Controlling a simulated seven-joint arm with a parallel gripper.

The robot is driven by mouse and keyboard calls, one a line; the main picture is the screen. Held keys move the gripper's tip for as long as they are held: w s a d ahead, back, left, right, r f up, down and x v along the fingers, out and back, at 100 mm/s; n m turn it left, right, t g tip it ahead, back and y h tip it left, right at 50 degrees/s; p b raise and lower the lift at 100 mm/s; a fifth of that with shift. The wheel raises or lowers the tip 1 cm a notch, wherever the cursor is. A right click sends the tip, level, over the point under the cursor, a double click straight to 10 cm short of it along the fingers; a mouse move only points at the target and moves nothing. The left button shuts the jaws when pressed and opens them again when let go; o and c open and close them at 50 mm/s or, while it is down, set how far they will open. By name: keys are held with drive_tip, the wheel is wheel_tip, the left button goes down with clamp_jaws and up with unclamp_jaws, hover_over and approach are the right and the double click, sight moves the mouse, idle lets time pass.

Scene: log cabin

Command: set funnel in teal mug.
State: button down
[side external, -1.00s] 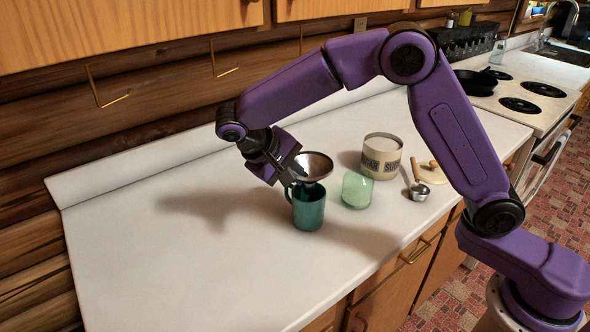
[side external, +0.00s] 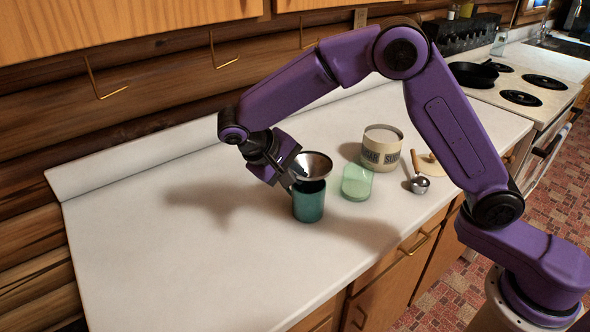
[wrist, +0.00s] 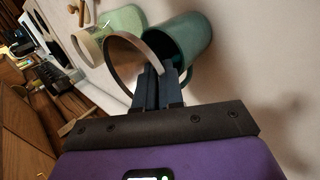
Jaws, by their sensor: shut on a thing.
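The metal funnel (side external: 314,167) is over the teal mug (side external: 308,206), its wide bowl facing up. My gripper (side external: 293,176) is shut on the funnel at its left side in the side view. The mug stands upright on the counter. In the wrist view, the funnel's rim (wrist: 124,41) shows as a curved band at my fingertips (wrist: 158,78), beside the mug's mouth, with the mug (wrist: 186,38) behind. The spout is hidden, so I cannot tell whether it is inside the mug.
The counter's left and front (side external: 190,265) are clear.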

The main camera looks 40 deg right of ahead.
drive_tip(key=shift+f, duration=0.85)
drive_tip(key=c, duration=1.2)
unclamp_jaws()
drive_tip(key=shift+f, duration=0.15)
drive_tip(key=shift+s, duration=0.1)
drive_tip(key=v, duration=1.8)
drive_tip(key=shift+d, duration=0.1)
